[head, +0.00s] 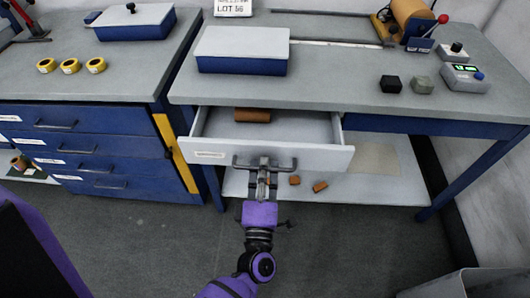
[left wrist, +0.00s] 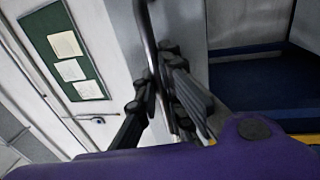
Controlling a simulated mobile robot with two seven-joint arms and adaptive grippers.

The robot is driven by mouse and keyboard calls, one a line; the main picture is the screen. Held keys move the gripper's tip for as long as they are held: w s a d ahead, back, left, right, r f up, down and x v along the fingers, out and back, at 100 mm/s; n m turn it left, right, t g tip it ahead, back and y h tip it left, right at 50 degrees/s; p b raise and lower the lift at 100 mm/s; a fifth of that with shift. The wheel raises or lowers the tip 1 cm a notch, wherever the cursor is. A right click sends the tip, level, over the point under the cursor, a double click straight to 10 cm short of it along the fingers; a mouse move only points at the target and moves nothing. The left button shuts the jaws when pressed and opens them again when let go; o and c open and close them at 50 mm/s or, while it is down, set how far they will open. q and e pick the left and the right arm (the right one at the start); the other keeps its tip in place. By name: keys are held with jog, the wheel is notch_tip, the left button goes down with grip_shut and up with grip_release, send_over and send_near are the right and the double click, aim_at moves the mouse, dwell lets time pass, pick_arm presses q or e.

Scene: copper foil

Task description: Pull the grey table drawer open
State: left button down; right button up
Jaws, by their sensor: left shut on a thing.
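The grey table drawer (head: 310,154) juts out from under the table top in the head view, with its inside showing. A copper-brown roll (head: 252,115) lies at the back of the drawer. My left gripper (head: 264,172) is shut on the dark bar handle (head: 288,166) at the middle of the drawer front. In the left wrist view the gripper fingers (left wrist: 158,92) close around the handle bar (left wrist: 146,35). My right gripper is not in view.
A white-lidded blue box (head: 242,50) stands on the table above the drawer. A blue drawer cabinet (head: 85,150) stands to the left. Small brown pieces (head: 320,187) lie on the lower shelf (head: 390,190).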

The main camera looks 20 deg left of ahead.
pick_arm(q)
jog(key=r+v, duration=0.2)
jog(key=v, duration=1.2)
jog(key=shift+s+r, duration=0.35)
jog(key=shift+s, duration=0.2)
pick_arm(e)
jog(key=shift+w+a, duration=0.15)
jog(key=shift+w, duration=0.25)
pick_arm(q)
jog(key=shift+d, duration=0.15)
jog(key=c, duration=2.1)
grip_release()
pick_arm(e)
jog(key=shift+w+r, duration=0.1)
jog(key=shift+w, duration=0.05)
